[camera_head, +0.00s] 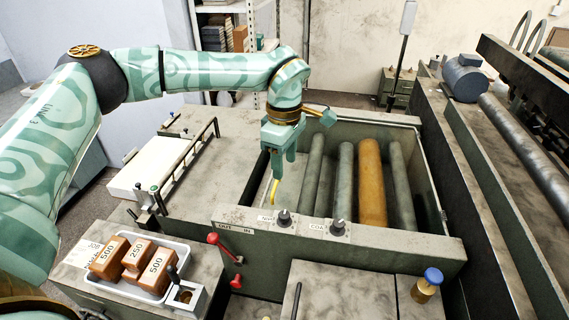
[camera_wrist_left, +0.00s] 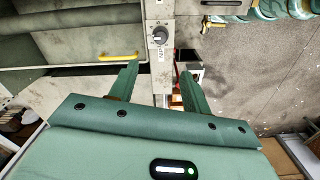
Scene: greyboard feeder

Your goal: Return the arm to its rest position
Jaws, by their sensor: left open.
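My left arm reaches in from the left in the head view. Its green gripper (camera_head: 277,172) points down over the left end of the machine's roller bay (camera_head: 300,195), above a yellow bar. In the left wrist view my left gripper (camera_wrist_left: 158,85) shows two fingers spread apart with nothing between them. A dark knob (camera_wrist_left: 159,36) on a pale panel lies beyond the fingertips, and the yellow bar (camera_wrist_left: 120,57) is to the left. My right gripper is in neither view.
Grey rollers and one orange roller (camera_head: 371,185) lie in the bay. Two knobs (camera_head: 284,217) and a red lever (camera_head: 225,247) stand along the front. A white tray (camera_head: 178,252) holds brown weights at front left. A blue motor (camera_head: 465,78) is at right.

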